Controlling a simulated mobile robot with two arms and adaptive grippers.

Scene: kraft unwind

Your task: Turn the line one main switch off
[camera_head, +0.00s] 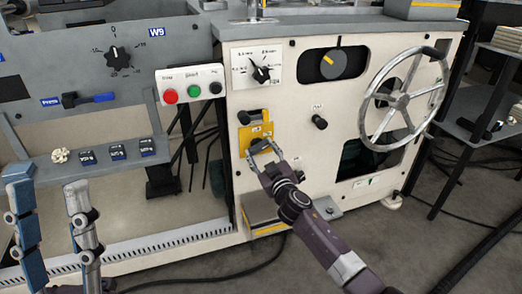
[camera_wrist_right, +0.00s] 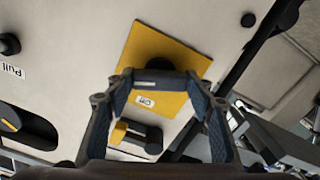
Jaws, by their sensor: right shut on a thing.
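A yellow plate (camera_head: 256,130) on the cream machine's front carries a black rotary knob (camera_head: 258,145). I take this to be the main switch; no line name is legible on it. My right gripper (camera_head: 263,154) reaches it from below right, with its fingers around the knob, shut on it. In the right wrist view the black knob (camera_wrist_right: 157,68) shows beyond the fingers, partly hidden by them, on the yellow plate (camera_wrist_right: 180,62). A small white label sits on the plate. The knob's pointing direction is hidden. My left gripper (camera_head: 48,190) is open and empty at the lower left.
A large handwheel (camera_head: 403,98) projects at right. A black knob (camera_head: 319,121), dials and a red-green-black button box (camera_head: 190,87) are nearby. A ledge (camera_head: 270,215) juts out below.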

